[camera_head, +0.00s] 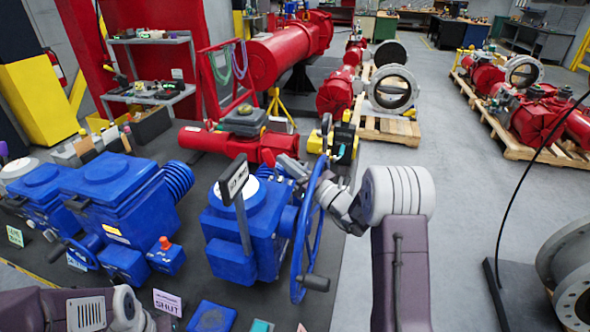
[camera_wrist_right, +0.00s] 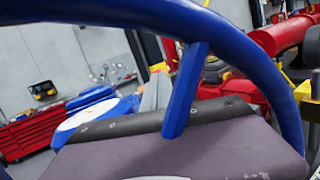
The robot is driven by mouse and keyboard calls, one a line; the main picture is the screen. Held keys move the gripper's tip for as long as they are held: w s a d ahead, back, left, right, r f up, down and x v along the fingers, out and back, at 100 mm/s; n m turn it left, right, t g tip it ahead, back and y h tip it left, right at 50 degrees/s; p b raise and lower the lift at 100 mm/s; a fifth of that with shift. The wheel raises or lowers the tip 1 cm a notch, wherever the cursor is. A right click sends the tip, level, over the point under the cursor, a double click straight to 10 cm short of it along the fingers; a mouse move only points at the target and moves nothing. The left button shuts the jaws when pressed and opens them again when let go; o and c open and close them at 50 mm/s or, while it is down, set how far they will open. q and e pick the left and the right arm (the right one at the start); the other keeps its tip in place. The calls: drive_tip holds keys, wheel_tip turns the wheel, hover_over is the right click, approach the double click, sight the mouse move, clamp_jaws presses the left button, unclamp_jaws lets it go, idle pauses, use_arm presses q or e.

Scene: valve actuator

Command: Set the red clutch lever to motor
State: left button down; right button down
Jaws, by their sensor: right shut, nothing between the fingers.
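The blue valve actuator (camera_head: 243,230) stands on the dark mat, with its blue handwheel (camera_head: 302,240) on its right side. The right gripper is shut and empty, reaching past the handwheel's upper rim. In the right wrist view the blue rim (camera_wrist_right: 225,32) and a spoke cross close in front; the lever cannot be made out there. My left arm shows at the lower left, but its fingers are out of view.
More blue actuators (camera_head: 110,200) stand to the left. A red actuator (camera_head: 215,140) lies behind. Grey floor is open on the right, beside a large metal flange (camera_head: 572,270).

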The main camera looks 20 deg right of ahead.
drive_tip(key=b+v, duration=0.1)
drive_tip(key=v, duration=0.6)
drive_tip(key=shift+s, duration=0.45)
drive_tip(key=shift+f, duration=0.2)
